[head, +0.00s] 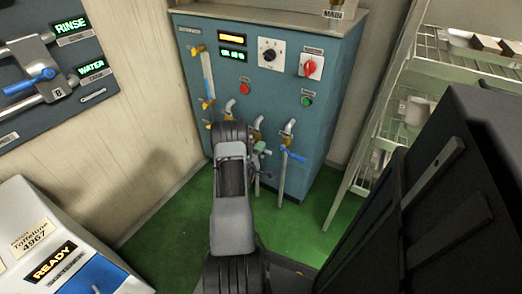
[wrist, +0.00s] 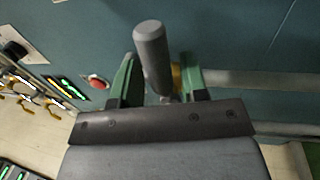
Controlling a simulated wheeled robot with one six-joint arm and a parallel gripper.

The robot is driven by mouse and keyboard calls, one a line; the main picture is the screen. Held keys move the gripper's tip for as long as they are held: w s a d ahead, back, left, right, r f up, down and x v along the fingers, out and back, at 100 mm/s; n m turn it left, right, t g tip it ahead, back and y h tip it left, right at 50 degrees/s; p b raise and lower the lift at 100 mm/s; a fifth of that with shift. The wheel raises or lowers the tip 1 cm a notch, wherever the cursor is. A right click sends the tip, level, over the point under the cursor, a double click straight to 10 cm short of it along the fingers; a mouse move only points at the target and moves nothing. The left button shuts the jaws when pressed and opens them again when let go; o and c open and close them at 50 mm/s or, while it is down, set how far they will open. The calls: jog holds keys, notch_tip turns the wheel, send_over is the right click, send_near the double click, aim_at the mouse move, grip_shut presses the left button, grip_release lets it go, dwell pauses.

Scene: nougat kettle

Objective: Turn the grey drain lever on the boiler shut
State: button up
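The boiler (head: 270,85) is a blue-green cabinet with several brass valves low on its front. In the wrist view the grey drain lever (wrist: 152,55) is a rounded grey bar pointing up towards the camera, with a bit of brass behind it. My gripper (wrist: 160,80) has its two green fingers on either side of the lever. In the head view my gripper (head: 262,158) is at the boiler's lower front, and my arm hides part of the valves. I cannot make out the grey lever there.
A blue-handled valve (head: 293,155) is just right of my gripper. Pipes run down to the green floor (head: 180,220). A wire shelf (head: 415,90) stands at the right, a wall panel (head: 50,75) at the left, and a white machine (head: 45,245) at the front left.

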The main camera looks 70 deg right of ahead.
jog(key=shift+o, duration=0.5)
jog(key=shift+a, duration=0.1)
jog(key=p+v, duration=0.2)
jog(key=v, duration=1.1)
jog(key=shift+a+p, duration=0.3)
jog(key=shift+f, duration=0.1)
